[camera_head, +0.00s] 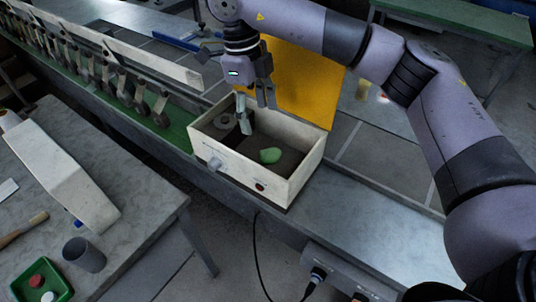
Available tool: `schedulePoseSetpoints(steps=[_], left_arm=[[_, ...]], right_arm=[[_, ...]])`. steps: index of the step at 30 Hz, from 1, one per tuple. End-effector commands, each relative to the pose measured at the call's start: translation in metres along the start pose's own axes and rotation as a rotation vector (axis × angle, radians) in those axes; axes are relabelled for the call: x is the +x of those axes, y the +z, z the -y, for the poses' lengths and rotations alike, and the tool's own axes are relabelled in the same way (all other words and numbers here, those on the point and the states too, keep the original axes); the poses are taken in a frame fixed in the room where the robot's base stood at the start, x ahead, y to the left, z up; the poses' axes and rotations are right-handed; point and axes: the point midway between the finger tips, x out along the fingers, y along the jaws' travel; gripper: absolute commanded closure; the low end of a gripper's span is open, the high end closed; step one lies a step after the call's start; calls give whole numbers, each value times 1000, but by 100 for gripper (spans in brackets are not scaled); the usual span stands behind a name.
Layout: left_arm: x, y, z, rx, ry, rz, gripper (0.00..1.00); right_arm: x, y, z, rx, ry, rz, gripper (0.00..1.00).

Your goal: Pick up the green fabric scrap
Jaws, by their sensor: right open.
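My right gripper (256,115) points down over the back left part of the box, left of and behind the scrap. It is open and apart from the scrap. Another dark and grey object (228,122) sits in the left part of the box, partly hidden near the gripper. My left gripper is not in view.
A yellow panel (300,85) stands upright behind the box. The box's walls surround the scrap. A grey table (130,215) at the left holds a dark cup (84,254) and a green tray (42,282). A black cable (256,250) hangs in front of the box.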

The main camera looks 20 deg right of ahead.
Motion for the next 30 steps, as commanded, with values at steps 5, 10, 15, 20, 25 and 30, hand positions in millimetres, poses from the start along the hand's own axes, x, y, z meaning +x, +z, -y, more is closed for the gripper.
schedulePoseSetpoints(steps=[5, 10, 15, 20, 25, 30], left_arm=[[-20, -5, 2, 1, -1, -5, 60], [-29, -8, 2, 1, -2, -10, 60], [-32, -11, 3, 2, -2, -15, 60], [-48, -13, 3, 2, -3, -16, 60], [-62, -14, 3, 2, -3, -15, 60], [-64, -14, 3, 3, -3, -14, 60]], right_arm=[[36, -2, 0, -1, 3, -2, 35], [64, -1, 0, 0, 2, 0, 35], [77, 0, 0, -1, 1, 2, 35], [91, -4, 4, 1, 3, -3, 35], [116, -4, 8, 0, 3, -2, 35], [129, -2, 8, 0, 0, 1, 35]])
